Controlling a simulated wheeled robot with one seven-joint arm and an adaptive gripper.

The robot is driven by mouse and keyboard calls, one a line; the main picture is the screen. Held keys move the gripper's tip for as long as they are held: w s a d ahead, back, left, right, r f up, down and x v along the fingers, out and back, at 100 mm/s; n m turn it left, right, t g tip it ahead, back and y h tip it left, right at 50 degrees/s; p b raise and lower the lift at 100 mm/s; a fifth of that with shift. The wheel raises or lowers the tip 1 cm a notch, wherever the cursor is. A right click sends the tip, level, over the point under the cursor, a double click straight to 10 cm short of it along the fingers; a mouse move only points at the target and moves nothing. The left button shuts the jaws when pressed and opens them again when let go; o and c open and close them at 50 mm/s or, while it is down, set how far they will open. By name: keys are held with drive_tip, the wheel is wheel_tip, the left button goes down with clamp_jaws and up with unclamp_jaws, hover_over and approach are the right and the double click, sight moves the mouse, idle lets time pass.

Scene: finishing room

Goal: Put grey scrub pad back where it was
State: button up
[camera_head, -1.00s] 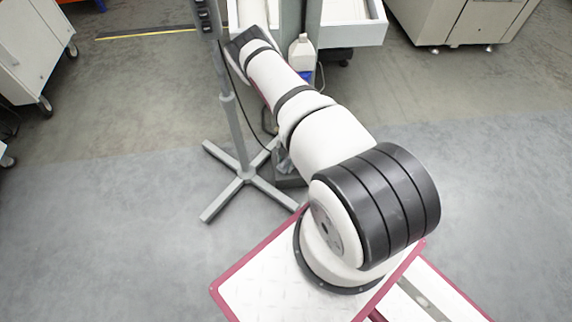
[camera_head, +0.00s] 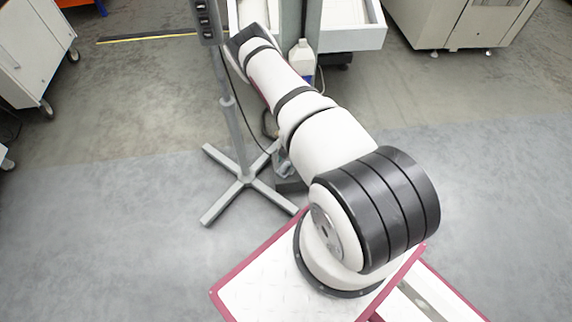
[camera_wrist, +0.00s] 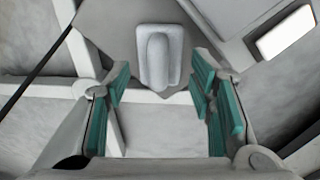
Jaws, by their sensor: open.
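In the wrist view, a grey block with rounded edges and a raised ridge along its middle (camera_wrist: 160,56), which looks like the grey scrub pad, lies on a flat grey surface (camera_wrist: 112,40). My gripper (camera_wrist: 160,88) is open, its teal-padded fingers apart with nothing between them. The pad lies beyond the fingertips, roughly centred between them, and no contact shows. In the head view my arm reaches toward the top, and neither my gripper nor the pad can be made out there.
A grey pole stand with a cross-shaped foot (camera_head: 246,178) stands left of my arm. A white bottle (camera_head: 301,56) and a white tray (camera_head: 350,36) are to the right of my arm's far end. A white wheeled cabinet (camera_head: 35,50) stands far left.

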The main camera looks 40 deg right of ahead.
wheel_tip(320, 180, up, 9)
drive_tip(key=p, duration=0.3)
drive_tip(key=shift+s+d+r, duration=0.15)
drive_tip(key=shift+s+d, duration=0.05)
drive_tip(key=shift+d, duration=0.25)
drive_tip(key=shift+s, duration=0.1)
